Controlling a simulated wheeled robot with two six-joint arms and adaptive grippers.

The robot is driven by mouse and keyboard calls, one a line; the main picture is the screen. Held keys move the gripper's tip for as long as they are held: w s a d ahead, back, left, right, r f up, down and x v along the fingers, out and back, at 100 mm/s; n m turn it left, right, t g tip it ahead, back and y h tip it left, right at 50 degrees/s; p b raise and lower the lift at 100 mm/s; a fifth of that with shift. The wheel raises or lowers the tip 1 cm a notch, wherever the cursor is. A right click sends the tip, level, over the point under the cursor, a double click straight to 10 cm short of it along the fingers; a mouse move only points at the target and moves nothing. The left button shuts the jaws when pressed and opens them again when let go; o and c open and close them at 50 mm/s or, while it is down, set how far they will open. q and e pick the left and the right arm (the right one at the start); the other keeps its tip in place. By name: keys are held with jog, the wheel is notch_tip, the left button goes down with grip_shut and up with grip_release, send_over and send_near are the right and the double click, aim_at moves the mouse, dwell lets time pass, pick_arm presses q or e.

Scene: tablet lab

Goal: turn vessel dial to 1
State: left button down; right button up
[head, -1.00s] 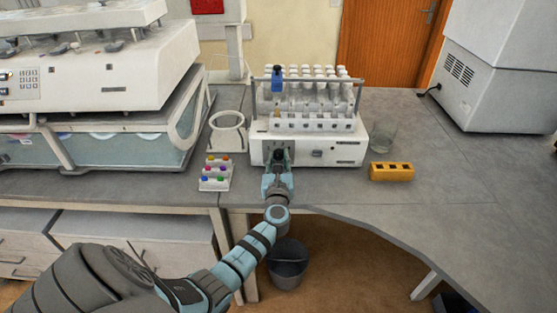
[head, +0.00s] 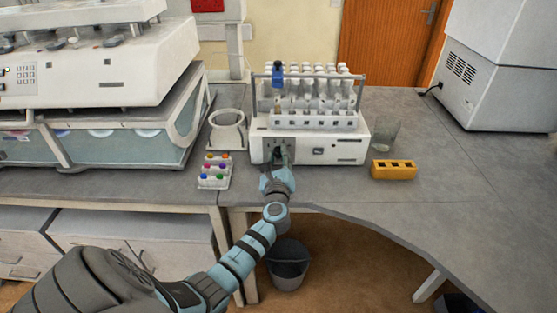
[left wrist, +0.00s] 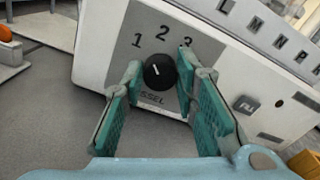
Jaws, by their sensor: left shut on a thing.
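The black vessel dial (left wrist: 159,72) sits on a grey panel (left wrist: 200,45) marked 1, 2 and 3, with part of the word VESSEL showing below it. A short white mark on the dial slants to the upper left, roughly towards the 1. My left gripper (left wrist: 157,76) has its teal fingers on both sides of the dial and is shut on it. In the head view my left gripper (head: 279,160) is at the left front of the white machine (head: 345,150) and hides the dial. My right gripper is not in view.
On the bench, a white rack (head: 214,183) with coloured caps and a white ring-shaped holder (head: 227,138) stand left of the machine. A yellow block (head: 394,169) and a glass beaker (head: 385,135) stand to its right.

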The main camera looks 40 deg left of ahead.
pick_arm(q)
jog(key=shift+f+n+b, duration=0.1)
jog(key=shift+n+b, duration=0.45)
jog(key=shift+n, duration=0.95)
jog(key=c, duration=1.3)
grip_release()
jog(key=v, duration=1.2)
